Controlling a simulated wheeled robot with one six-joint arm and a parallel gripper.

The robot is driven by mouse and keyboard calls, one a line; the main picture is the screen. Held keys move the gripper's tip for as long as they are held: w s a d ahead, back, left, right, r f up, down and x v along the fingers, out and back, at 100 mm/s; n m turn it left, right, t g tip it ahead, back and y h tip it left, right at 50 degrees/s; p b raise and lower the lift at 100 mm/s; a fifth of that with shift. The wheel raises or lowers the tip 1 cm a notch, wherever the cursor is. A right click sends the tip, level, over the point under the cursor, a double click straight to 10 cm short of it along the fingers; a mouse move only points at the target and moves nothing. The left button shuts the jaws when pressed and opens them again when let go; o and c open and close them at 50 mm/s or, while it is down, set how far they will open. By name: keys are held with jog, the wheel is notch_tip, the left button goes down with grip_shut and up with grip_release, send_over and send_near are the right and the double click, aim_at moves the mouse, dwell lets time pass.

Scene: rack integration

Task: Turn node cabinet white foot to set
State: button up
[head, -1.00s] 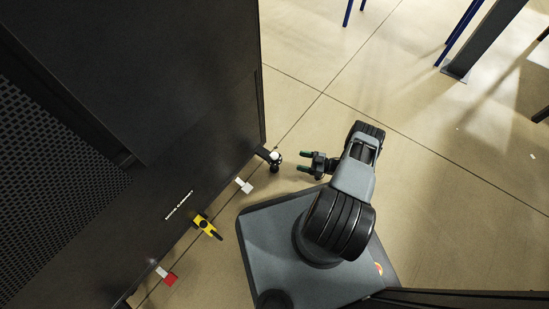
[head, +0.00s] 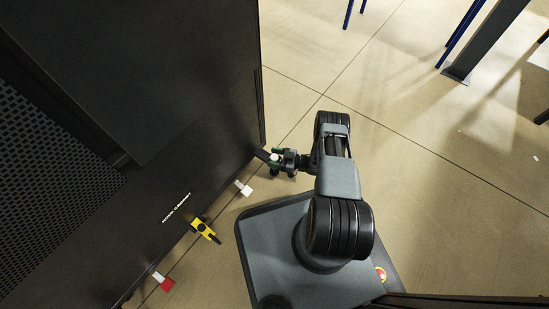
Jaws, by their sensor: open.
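The node cabinet (head: 160,130) is the large black cabinet filling the left of the head view, with small white lettering low on its side. Its white foot (head: 275,157) is at the bottom corner nearest my arm, a small white-topped part mostly hidden by my fingers.
A white tag (head: 243,188), a yellow part with a black handle (head: 205,229) and a red-and-white tag (head: 164,282) lie along the cabinet's lower edge. A grey post (head: 484,42) and blue legs stand at the upper right. The tiled floor right of my arm is clear.

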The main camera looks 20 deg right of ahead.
jog(key=shift+c, duration=0.2)
jog(key=c, duration=0.9)
